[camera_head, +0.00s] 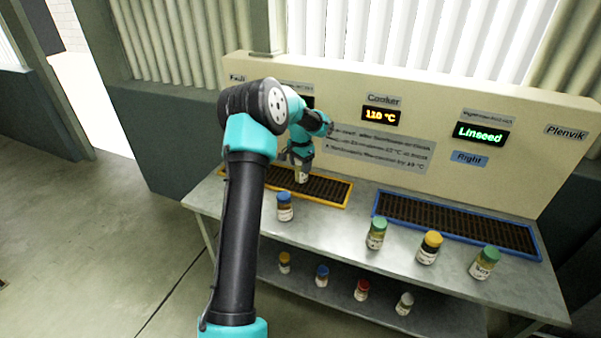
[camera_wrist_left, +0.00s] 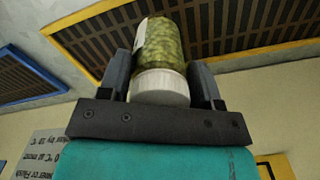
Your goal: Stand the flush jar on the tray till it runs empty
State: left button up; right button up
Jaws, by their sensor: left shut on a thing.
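My left gripper (camera_head: 301,160) is shut on a jar (camera_head: 303,176) at the yellow-rimmed tray (camera_head: 327,204), a dark slatted grate on the left of the bench. In the left wrist view the held jar (camera_wrist_left: 162,50) has a white lid and greenish grainy contents, with the gripper's fingers (camera_wrist_left: 163,88) on both sides near the lid. I cannot tell whether its base touches the grate. Its label cannot be read, so I cannot tell whether it is the flush jar. My right gripper is not in view.
A blue-capped jar (camera_head: 285,207), two green-capped jars (camera_head: 376,234) (camera_head: 485,263) and a yellow-capped jar (camera_head: 428,248) stand on the bench front. A blue-rimmed tray (camera_head: 541,251) lies right. Several jars stand on the lower shelf. The panel displays 110 °C (camera_head: 381,116) and Linseed (camera_head: 480,134).

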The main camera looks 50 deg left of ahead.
pick_arm(q)
jog(key=shift+f, duration=0.1)
jog(key=shift+f, duration=1.75)
jog(key=shift+f, duration=0.1)
jog(key=o, duration=1.1)
notch_tip(320, 180, up, 12)
jog(key=shift+r, duration=0.1)
